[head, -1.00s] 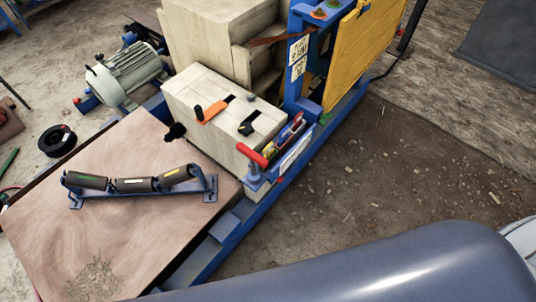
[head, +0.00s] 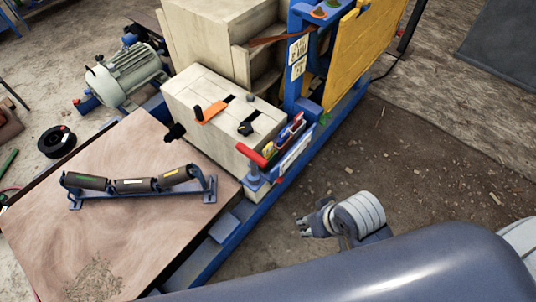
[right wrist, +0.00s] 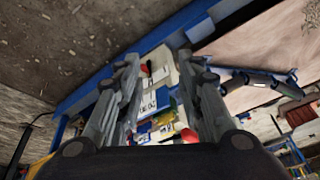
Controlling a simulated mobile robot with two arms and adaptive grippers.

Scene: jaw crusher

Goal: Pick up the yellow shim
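A small yellow piece, which looks like the yellow shim (head: 268,149), sits at the near-left end of a row of coloured pieces in a holder on the blue machine frame. Most of it is hidden among the other pieces. My right gripper (head: 302,226) is in the air to the lower right of the holder, apart from it. In the right wrist view its two fingers (right wrist: 158,58) are spread with nothing gripped, and the holder with coloured pieces shows between and beyond them. My left gripper is not in view.
A red-handled clamp (head: 252,156) stands close beside the holder. Red and blue pieces (head: 291,129) share the row. A pale block (head: 228,115) with orange and black handles is behind. A roller frame (head: 138,186) lies on the wooden board (head: 110,235). Open floor lies right.

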